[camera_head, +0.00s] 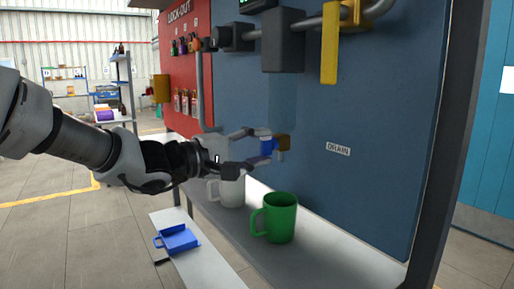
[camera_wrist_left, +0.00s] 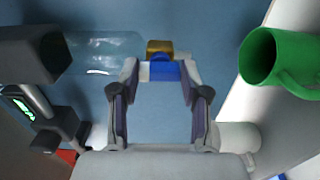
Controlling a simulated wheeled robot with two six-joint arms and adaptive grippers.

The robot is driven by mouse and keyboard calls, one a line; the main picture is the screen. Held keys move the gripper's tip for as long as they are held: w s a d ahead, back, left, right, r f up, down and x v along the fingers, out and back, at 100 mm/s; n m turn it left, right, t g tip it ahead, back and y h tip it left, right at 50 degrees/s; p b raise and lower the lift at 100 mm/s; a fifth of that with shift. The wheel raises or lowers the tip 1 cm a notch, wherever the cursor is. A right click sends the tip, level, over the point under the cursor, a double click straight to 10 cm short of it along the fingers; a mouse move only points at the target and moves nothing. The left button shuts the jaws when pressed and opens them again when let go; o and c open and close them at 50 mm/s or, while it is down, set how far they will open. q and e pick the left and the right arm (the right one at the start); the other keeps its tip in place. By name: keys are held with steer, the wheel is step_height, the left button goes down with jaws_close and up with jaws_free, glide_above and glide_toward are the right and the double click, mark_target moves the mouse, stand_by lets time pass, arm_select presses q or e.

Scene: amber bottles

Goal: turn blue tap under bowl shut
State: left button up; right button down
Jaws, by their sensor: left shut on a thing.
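The blue tap (camera_head: 266,146) sits on a small brass valve body (camera_head: 283,142) on the blue panel, below a clear bowl (camera_head: 283,100). In the left wrist view the tap handle (camera_wrist_left: 164,71) lies between the fingertips, in front of the brass body (camera_wrist_left: 159,48), with the clear bowl (camera_wrist_left: 105,50) to the left. My left gripper (camera_head: 266,148) reaches in from the left and is shut on the blue tap, one finger above and one below it. The fingers hide part of the handle, so its exact turn is hard to tell. My right gripper is not in view.
A white mug (camera_head: 232,192) and a green mug (camera_head: 283,220) stand on the shelf (camera_head: 320,262) below the tap, close under my left gripper. A dark box (camera_head: 283,40) and a yellow lever (camera_head: 330,55) hang above. A DRAIN label (camera_head: 338,149) is to the right.

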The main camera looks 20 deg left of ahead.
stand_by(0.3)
arm_select(q)
steer(key=o, duration=1.1)
steer(key=shift+o, duration=0.2)
